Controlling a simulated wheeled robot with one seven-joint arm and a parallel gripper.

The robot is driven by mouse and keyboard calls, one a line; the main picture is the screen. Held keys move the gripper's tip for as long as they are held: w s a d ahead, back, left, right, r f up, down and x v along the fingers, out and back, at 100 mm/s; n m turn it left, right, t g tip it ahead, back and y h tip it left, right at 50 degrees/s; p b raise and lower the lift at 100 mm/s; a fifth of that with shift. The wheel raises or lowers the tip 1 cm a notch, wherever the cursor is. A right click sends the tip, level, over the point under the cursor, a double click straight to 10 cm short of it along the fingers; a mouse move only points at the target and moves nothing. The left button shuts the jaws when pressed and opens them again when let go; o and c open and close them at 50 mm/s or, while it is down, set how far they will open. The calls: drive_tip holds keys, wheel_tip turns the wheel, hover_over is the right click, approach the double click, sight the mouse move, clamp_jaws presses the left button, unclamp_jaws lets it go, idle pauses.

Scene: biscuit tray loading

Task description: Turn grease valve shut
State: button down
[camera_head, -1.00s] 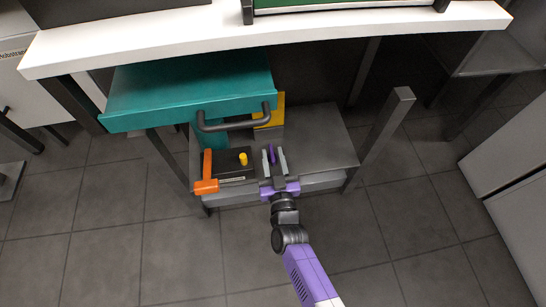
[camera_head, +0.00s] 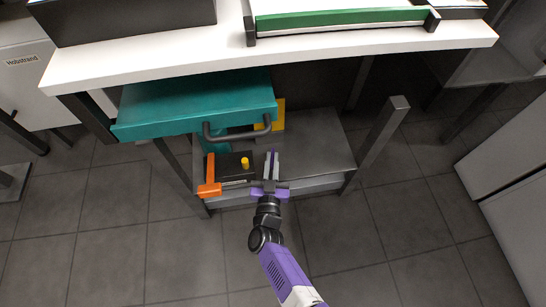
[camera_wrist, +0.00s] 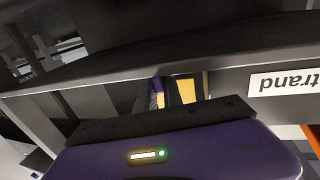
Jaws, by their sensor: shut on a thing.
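A slim purple handle (camera_head: 273,156), which looks like the grease valve's, stands over the grey lower shelf in the head view. My gripper (camera_head: 271,165) reaches in over the shelf's front edge. Its two fingers are close together, shut on the purple handle and covering most of it. The valve's body and the handle's exact angle are hidden. In the wrist view a narrow purple piece (camera_wrist: 160,99) shows past the gripper housing, beside a yellow piece.
Left of my gripper stand a black box (camera_head: 229,171) with a yellow knob (camera_head: 245,162) and an orange lever (camera_head: 210,178). A teal drawer (camera_head: 190,105) with a dark handle (camera_head: 236,134) overhangs behind. A grey post (camera_head: 385,142) rises at right. The shelf's right part is clear.

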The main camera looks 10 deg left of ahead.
drive_tip(key=shift+a+m+h+b, duration=0.15)
drive_tip(key=shift+m+h+b, duration=0.15)
drive_tip(key=shift+m+h, duration=1)
drive_tip(key=shift+n+h, duration=0.3)
drive_tip(key=c, duration=1.5)
unclamp_jaws()
drive_tip(key=y, duration=0.1)
drive_tip(key=n+y, duration=0.1)
drive_tip(key=shift+d+n+y, duration=0.3)
drive_tip(key=shift+d, duration=0.05)
drive_tip(key=n+y+b, duration=0.1)
drive_tip(key=y, duration=0.1)
drive_tip(key=shift+f+n+y, duration=0.15)
drive_tip(key=shift+n+y, duration=0.25)
drive_tip(key=shift+n+g+y+b, duration=0.3)
drive_tip(key=shift+n+y+b, duration=0.1)
drive_tip(key=shift+y+b, duration=0.25)
drive_tip(key=shift+y+b, duration=0.25)
drive_tip(key=shift+b, duration=0.1)
